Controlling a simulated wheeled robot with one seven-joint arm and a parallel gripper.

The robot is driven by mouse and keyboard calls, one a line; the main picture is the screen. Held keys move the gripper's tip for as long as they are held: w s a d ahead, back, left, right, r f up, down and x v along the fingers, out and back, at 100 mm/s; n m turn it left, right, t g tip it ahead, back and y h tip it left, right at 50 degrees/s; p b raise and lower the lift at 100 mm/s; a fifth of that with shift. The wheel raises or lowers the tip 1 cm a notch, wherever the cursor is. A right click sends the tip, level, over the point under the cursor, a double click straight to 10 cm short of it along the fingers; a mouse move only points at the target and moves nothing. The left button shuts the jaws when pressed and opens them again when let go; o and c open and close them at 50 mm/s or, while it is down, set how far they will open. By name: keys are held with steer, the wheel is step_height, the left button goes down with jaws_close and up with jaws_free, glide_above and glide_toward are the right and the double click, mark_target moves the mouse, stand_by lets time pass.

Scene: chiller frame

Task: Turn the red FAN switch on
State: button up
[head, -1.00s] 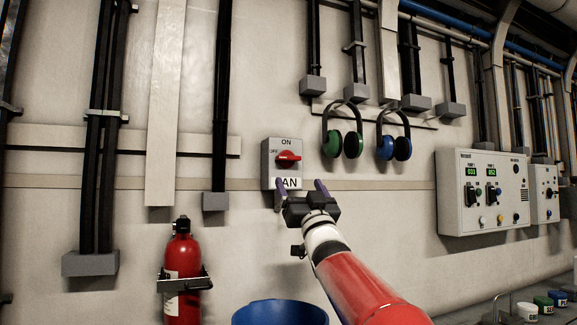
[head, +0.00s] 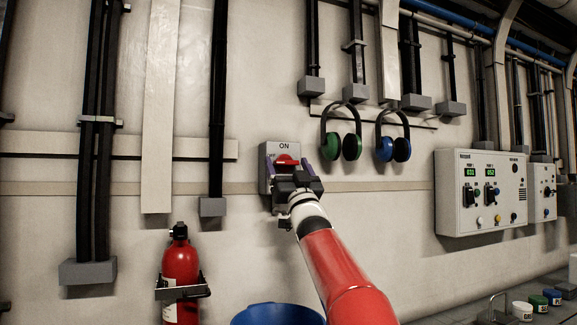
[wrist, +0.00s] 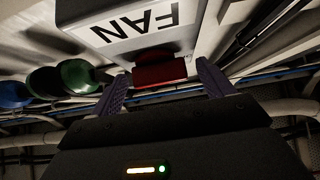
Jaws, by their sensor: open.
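The grey FAN switch box (head: 267,182) is on the wall, with ON printed at the top and OFF at the left. Its red knob (head: 287,160) lies sideways, level with the OFF mark. My gripper (head: 287,165) is open in front of the box, one finger on each side of the knob. In the wrist view the red knob (wrist: 160,72) sits between the two purple fingers of my gripper (wrist: 162,72), with a gap on both sides. The FAN label (wrist: 130,20) appears upside down there; in the head view my gripper hides it.
Green earmuffs (head: 342,146) and blue earmuffs (head: 393,149) hang right of the switch. A red fire extinguisher (head: 181,265) is mounted lower left. A blue bin (head: 278,314) stands below. A control panel (head: 480,215) is farther right.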

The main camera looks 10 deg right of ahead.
steer(key=c, duration=1)
steer(key=shift+h, duration=0.3)
steer(key=shift+m, duration=0.4)
steer(key=m+h+b, duration=0.1)
steer(key=m+h, duration=0.2)
steer(key=shift+a+m+h, duration=0.15)
steer(key=shift+m+h, duration=0.15)
steer(key=shift+m, duration=0.1)
steer(key=m+h, duration=0.2)
steer(key=m+g+h+p, duration=0.1)
steer(key=m+h, duration=0.1)
steer(key=m, duration=0.1)
steer(key=m+h, duration=0.2)
steer(key=shift+a+r+h, duration=0.2)
steer(key=shift+r+h, duration=0.05)
steer(key=shift+h, duration=0.15)
steer(key=m+g+h, duration=0.1)
steer(key=m, duration=0.1)
steer(key=m+g+h, duration=0.2)
steer(key=m, duration=0.1)
steer(key=shift+p, duration=0.35)
steer(key=shift+m+g+h, duration=1.1)
steer(key=shift+m+g, duration=0.3)
steer(key=shift+m, duration=0.8)
steer(key=shift+s+r+m+g, duration=0.1)
steer(key=shift+m+g, duration=0.3)
